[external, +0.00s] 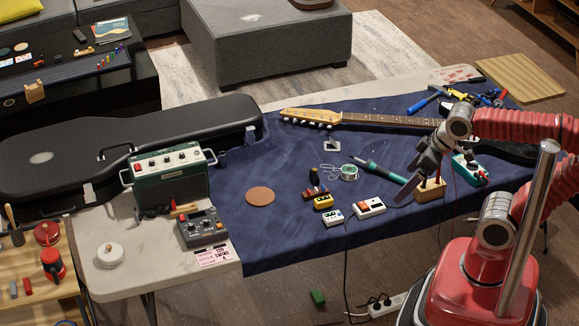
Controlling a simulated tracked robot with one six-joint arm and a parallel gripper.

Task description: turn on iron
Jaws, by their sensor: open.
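The soldering iron (382,172), with a teal handle and a dark tip end, lies on the dark blue cloth (300,235) in the middle of the table. A small white box with a red button or switch (370,208) sits just in front of it. Whether this box belongs to the iron cannot be told. My gripper (414,187) comes in from the right, with its jaws open and apparently empty. In the picture it is right of the iron and the white box. Its height above the cloth is unclear.
A wooden block (430,191) is close by the gripper, partly overlapped by it. Small pedals (333,217), a solder spool (349,172) and a guitar neck (385,121) lie around the iron. A teal box (470,170) sits right. A green amplifier (167,178) stands left.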

